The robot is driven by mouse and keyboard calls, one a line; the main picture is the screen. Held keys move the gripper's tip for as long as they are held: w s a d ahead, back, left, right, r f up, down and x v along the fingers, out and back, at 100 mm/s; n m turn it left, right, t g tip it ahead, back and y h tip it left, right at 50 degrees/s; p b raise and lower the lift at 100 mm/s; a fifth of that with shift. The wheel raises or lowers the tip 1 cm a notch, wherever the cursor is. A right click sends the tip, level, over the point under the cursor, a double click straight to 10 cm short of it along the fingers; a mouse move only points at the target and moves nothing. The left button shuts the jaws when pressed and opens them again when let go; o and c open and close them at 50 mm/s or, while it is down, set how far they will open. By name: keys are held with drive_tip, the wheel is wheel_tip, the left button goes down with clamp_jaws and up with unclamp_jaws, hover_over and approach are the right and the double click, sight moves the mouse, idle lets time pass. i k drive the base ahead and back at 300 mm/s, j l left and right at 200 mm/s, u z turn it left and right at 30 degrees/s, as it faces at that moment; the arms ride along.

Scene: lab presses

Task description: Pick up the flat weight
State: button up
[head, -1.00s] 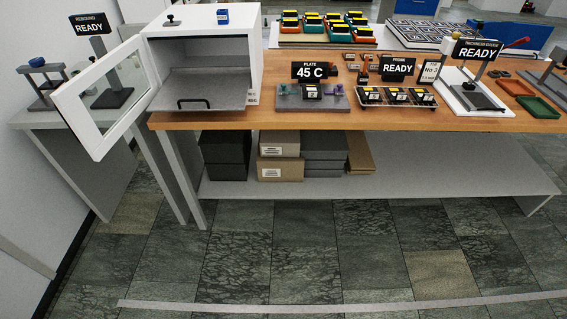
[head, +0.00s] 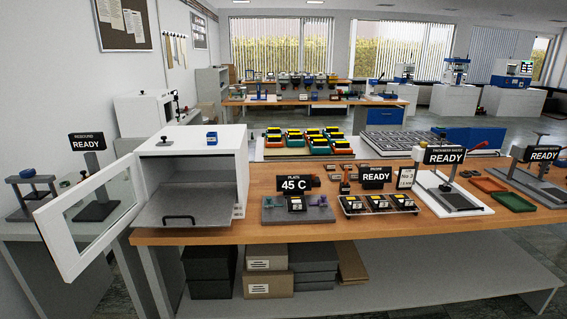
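I cannot tell for certain which object is the flat weight. A small dark piece with a knob (head: 163,140) stands on top of the white oven-like box (head: 192,148), near its left side. A small blue block (head: 211,138) sits to its right on the same top. The box's glazed door (head: 92,214) is swung open to the left, and a grey tray with a dark handle (head: 180,220) shows at its opening. My gripper is not in view.
The wooden bench (head: 300,232) carries a plate unit with a "45 C" sign (head: 293,184), a probe rack (head: 378,204), a thickness gauge (head: 452,192) and red and green trays (head: 514,202). Boxes (head: 268,284) fill part of the lower shelf. The open door juts out past the bench's left end.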

sight(315, 181)
drive_tip(key=i+l+u, duration=0.2)
drive_tip(key=l, duration=0.7)
drive_tip(key=i+l+u, duration=0.2)
drive_tip(key=l, duration=0.7)
drive_tip(key=l+u, duration=0.2)
drive_tip(key=l, duration=0.7)
drive_tip(key=k, duration=0.05)
